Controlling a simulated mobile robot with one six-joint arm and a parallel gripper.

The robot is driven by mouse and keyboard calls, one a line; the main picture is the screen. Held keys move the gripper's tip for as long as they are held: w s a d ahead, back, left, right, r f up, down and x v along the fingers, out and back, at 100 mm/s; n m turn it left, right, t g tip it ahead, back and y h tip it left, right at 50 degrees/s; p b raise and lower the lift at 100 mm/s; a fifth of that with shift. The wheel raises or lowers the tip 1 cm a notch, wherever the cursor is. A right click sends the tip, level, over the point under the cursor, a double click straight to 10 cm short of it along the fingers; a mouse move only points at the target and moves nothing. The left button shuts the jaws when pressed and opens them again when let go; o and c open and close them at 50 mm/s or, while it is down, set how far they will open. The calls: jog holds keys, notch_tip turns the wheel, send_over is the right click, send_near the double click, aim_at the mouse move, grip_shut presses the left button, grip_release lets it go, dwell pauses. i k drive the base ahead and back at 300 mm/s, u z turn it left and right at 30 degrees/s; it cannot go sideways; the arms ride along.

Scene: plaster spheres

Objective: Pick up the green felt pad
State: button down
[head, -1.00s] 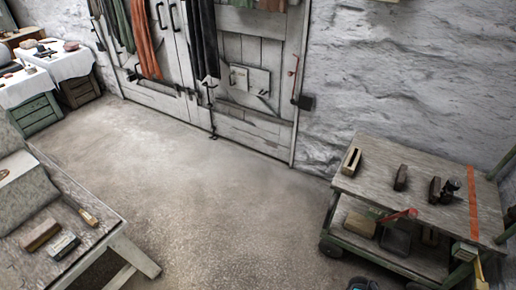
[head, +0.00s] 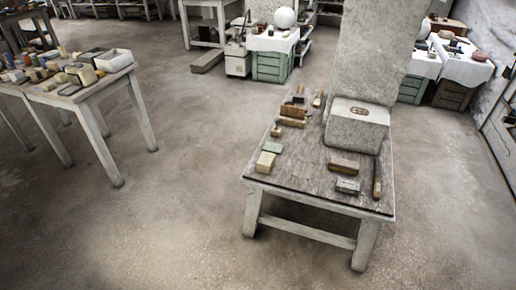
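A small flat pale-green piece (head: 272,147) lies on the left side of the low wooden table in the middle of the head view. It may be the green felt pad; it is too small to tell its material. It lies just behind a cream block (head: 265,162). My gripper is not in view.
The low table (head: 300,180) also holds a large grey stone block (head: 357,122), wooden blocks and tools. Another table (head: 85,100) at the left carries many small things. White-draped stands (head: 272,42) are at the back. The concrete floor (head: 190,150) between the tables is clear.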

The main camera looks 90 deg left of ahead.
aim_at(269, 147)
jog(key=k, duration=0.2)
jog(key=u, duration=2.8)
jog(key=i, duration=0.55)
jog(key=u, duration=0.1)
jog(key=k, duration=0.3)
jog(key=u, duration=0.05)
